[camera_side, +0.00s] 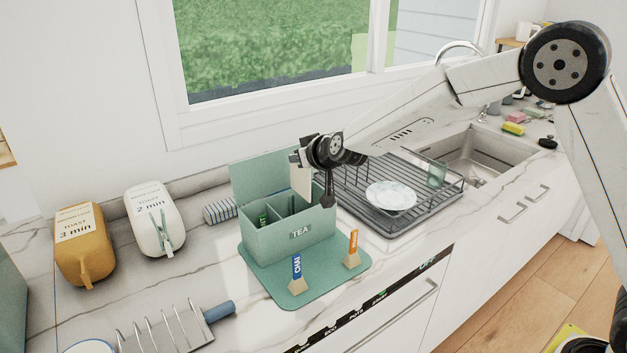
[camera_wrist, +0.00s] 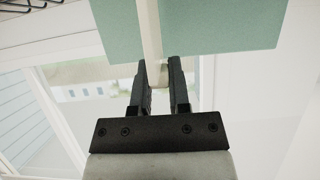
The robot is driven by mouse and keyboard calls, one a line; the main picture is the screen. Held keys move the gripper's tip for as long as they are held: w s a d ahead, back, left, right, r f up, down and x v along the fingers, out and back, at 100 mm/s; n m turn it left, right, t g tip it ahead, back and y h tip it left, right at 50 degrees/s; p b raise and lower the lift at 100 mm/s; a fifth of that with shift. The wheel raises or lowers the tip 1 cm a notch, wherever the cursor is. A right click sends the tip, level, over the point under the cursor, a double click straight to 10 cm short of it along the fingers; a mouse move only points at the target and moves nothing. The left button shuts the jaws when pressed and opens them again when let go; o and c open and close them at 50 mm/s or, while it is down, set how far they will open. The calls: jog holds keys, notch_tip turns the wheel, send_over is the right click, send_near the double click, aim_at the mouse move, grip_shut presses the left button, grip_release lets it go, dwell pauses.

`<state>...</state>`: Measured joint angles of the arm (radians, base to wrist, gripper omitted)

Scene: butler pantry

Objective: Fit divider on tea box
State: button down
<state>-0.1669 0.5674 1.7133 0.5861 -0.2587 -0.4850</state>
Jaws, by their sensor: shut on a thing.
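The green tea box (camera_side: 270,243) stands on a green mat (camera_side: 265,278), its lid (camera_side: 262,162) raised at the back. A wall shows inside it, and a dark green packet (camera_side: 263,216) sits in the left compartment. My gripper (camera_side: 297,158) is above the box's right part, shut on the cream divider (camera_side: 301,181). The divider hangs upright in front of the lid; whether its lower edge is inside the box I cannot tell. In the wrist view, my fingers (camera_wrist: 161,72) close on the divider's end (camera_wrist: 150,28), with the green lid (camera_wrist: 225,25) behind it.
A blue CHAI packet (camera_side: 297,270) and an orange packet (camera_side: 353,247) stand on the mat. A dish rack (camera_side: 395,222) with a plate (camera_side: 391,195) is close on the right.

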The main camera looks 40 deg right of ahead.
aim_at(306, 199)
jog(key=shift+f, duration=5.6)
dwell(1.8)
grip_release()
